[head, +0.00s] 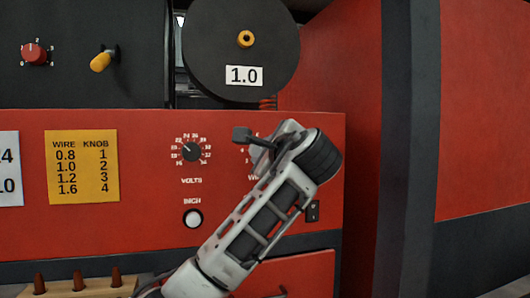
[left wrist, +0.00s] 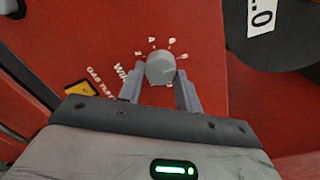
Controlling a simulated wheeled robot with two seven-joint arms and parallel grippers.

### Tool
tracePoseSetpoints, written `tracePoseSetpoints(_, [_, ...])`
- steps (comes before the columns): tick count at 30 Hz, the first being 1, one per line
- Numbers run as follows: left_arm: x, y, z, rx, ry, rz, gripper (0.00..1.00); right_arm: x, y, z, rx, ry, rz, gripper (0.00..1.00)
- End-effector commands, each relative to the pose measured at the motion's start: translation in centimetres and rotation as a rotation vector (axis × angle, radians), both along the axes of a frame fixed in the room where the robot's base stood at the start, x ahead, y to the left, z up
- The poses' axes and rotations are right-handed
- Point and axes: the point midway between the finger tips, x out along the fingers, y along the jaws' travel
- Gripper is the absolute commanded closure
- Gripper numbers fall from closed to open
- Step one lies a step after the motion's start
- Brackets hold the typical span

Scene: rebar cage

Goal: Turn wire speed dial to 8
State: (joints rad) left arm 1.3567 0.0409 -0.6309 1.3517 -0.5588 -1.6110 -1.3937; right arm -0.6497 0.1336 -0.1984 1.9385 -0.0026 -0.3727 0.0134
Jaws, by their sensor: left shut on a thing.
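The wire speed dial (left wrist: 160,67) is a round grey knob on the red panel, seen in the left wrist view with white marks around its upper side. Its pointer is too unclear to read. My left gripper (left wrist: 159,90) is shut on the dial, with one finger on each side of it. In the head view my left gripper (head: 256,148) is at the panel, right of the black volts dial (head: 192,152). It hides most of the wire speed dial and its label there. My right gripper is in neither view.
A white button (head: 193,218) marked INCH sits below the volts dial. A yellow wire and knob chart (head: 82,167) is at the left. A black spool (head: 240,50) labelled 1.0 stands above the panel. A red knob (head: 34,54) and a yellow-tipped toggle (head: 103,59) are at upper left.

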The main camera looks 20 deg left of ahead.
Motion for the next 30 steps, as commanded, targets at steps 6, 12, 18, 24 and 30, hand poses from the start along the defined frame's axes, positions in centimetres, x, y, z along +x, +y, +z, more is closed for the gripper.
tracePoseSetpoints(6, [0.0, -0.1, -0.2, -0.002, 0.003, -0.001, 0.55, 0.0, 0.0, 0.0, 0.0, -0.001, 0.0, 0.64])
tracePoseSetpoints(12, [0.0, 0.0, -0.1, -0.002, 0.002, -0.001, 0.44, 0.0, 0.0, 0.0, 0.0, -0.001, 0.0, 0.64])
tracePoseSetpoints(18, [-0.3, -0.3, -0.1, -0.001, -0.001, -0.001, 0.44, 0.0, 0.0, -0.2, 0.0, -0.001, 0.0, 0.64])
tracePoseSetpoints(24, [-2.7, -2.2, -0.2, -0.002, -0.003, -0.005, 0.44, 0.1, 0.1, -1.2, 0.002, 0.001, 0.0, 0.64])
tracePoseSetpoints(30, [-6.8, -5.1, 0.0, -0.003, -0.004, -0.007, 0.44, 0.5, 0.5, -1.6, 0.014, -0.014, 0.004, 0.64])
